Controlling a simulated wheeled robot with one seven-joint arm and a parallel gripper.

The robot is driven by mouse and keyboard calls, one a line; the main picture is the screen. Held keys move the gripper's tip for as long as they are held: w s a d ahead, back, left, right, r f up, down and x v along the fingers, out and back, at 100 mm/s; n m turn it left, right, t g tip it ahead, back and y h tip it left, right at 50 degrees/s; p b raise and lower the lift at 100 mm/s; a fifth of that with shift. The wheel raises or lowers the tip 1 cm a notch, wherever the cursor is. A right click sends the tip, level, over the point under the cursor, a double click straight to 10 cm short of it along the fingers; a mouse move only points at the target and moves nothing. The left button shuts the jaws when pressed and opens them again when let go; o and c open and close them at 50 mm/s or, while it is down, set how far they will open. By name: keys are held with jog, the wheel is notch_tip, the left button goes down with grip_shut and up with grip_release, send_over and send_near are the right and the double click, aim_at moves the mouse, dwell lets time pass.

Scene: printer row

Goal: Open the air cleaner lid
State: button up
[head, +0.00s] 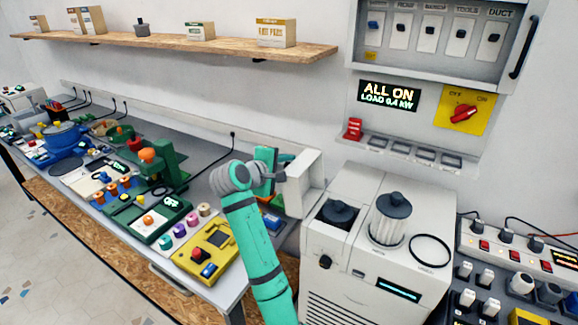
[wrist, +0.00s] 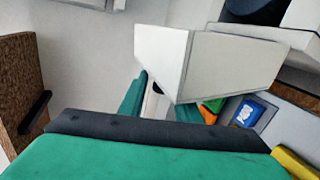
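The air cleaner (head: 345,245) is a white box at the right of the head view. Its lid (head: 305,183), a thick white panel, stands upright at the left edge of the box, swung up off the top. The opening beneath shows a dark round cap (head: 338,213). My gripper (head: 282,172) is at the lid's left, outer face, beside grey handle-like parts. In the wrist view the lid (wrist: 205,65) is right in front of my green fingers (wrist: 160,100). The fingers are apart, but whether they grip the handle is hidden.
A pleated filter with a dark cap (head: 390,222) and a black ring (head: 432,250) sit on the cleaner's top. The bench at left holds a yellow box (head: 207,250) and a green device (head: 150,220). A switch panel (head: 435,40) hangs above.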

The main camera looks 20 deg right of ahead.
jog(key=v, duration=0.9)
jog(key=shift+s+a+r, duration=0.15)
jog(key=shift+s+a, duration=0.05)
jog(key=shift+a, duration=0.05)
jog(key=shift+w, duration=0.1)
